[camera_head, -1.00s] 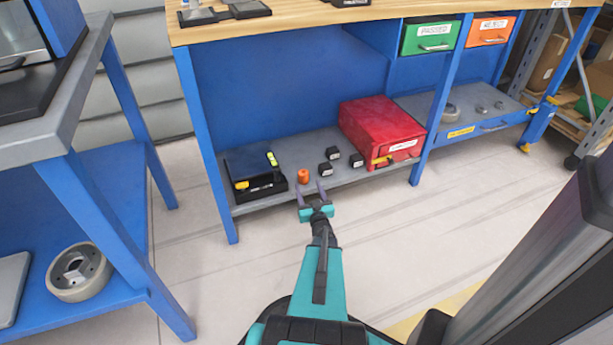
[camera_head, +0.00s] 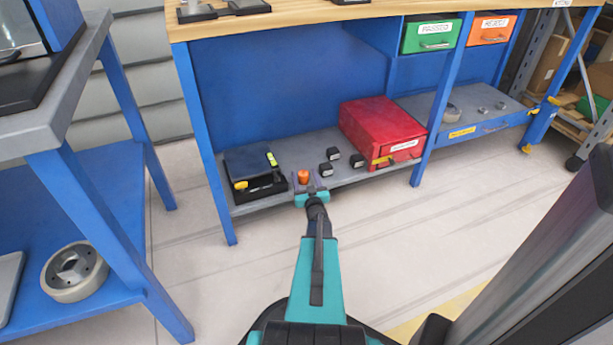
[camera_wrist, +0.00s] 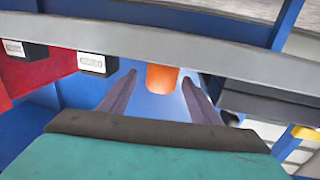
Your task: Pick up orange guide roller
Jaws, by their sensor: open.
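The orange guide roller (camera_head: 303,176) stands on the grey lower shelf (camera_head: 350,183) of the blue workbench. In the wrist view my gripper (camera_wrist: 158,92) has a finger on each side of the roller, with gaps visible. I cannot tell how deep the fingers reach past it.
Several small black blocks (camera_head: 333,154) stand right of the roller. A black tray (camera_head: 262,192) with a dark box and yellow item is close on the left. A red drawer box (camera_head: 380,125) stands farther right. The bench top overhangs the shelf.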

